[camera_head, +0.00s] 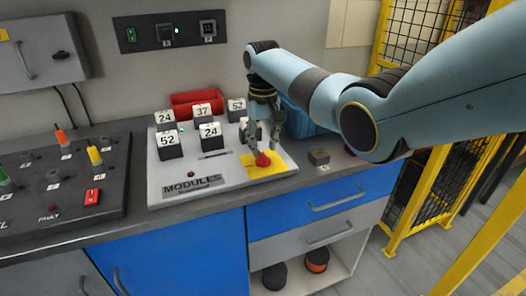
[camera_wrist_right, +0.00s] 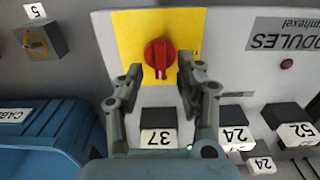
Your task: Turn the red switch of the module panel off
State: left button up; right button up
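The module panel (camera_head: 218,178) is a light grey board on the counter, labelled MODULES. The red switch (camera_head: 263,159) is a rotary knob on a yellow square plate (camera_head: 272,170) at the panel's right front. In the right wrist view the red switch (camera_wrist_right: 160,55) shows on its yellow plate (camera_wrist_right: 190,25), its ridge pointing down the picture. My right gripper (camera_head: 262,146) is above the knob. In the wrist view its two fingers (camera_wrist_right: 158,75) are spread, with the knob just beyond and between their tips. I cannot tell whether they touch it. My left gripper is not in view.
Numbered module blocks (camera_head: 210,133) stand on the panel behind and left of the knob. A red bin (camera_head: 197,102) is behind them and a blue bin (camera_head: 300,118) behind the gripper. A dark control panel (camera_head: 58,205) with coloured levers lies left. A small box (camera_head: 319,157) sits right.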

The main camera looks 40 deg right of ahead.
aim_at(263, 158)
jog(key=shift+f, duration=1.35)
grip_shut()
